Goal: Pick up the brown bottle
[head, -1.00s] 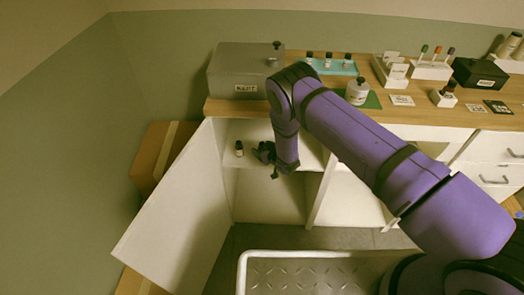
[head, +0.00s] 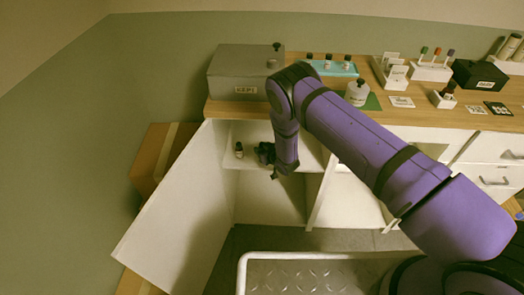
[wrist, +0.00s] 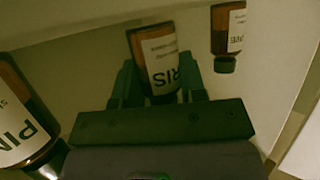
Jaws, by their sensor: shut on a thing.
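My gripper (wrist: 157,76) is shut on a brown bottle (wrist: 140,45) with a white label, in the middle of the wrist view. The label reads partly "RIS"; one finger is on each side of the bottle. A second brown bottle (wrist: 42,103), its label partly reading "PIN", is close at the left edge. A third brown bottle (wrist: 218,22) with a dark cap is at the upper right. In the head view my gripper (head: 266,153) is inside the open cabinet, beside a small dark bottle (head: 239,150) on the shelf. The held bottle cannot be made out there.
The white cabinet door (head: 175,215) stands open at the left. The wooden counter (head: 425,118) above holds a grey box (head: 235,75), a blue tray (head: 345,69) with small bottles and several other items. Cabinet walls and shelf surround my gripper closely.

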